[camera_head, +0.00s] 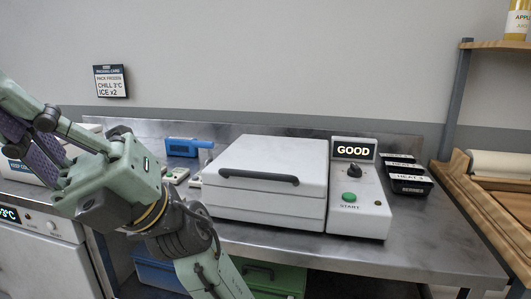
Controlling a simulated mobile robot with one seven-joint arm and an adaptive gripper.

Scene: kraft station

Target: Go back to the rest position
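My arm comes up from the bottom of the head view and bends toward the upper left. My gripper (42,138) appears to be at the far left, partly cut off by the picture's edge. Its fingertips do not show clearly, so I cannot tell whether it is open or shut, or whether it holds anything. It shows in front of a white "KEEP COLD" box (20,171), well left of the white press-like machine.
The white lidded machine (262,180) is closed on the steel table (420,248). Its control box (360,215) reads "GOOD". Dark labelled trays (408,186) stand to the right. A blue device (182,147) lies behind my arm. Blue and green bins (272,277) sit below.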

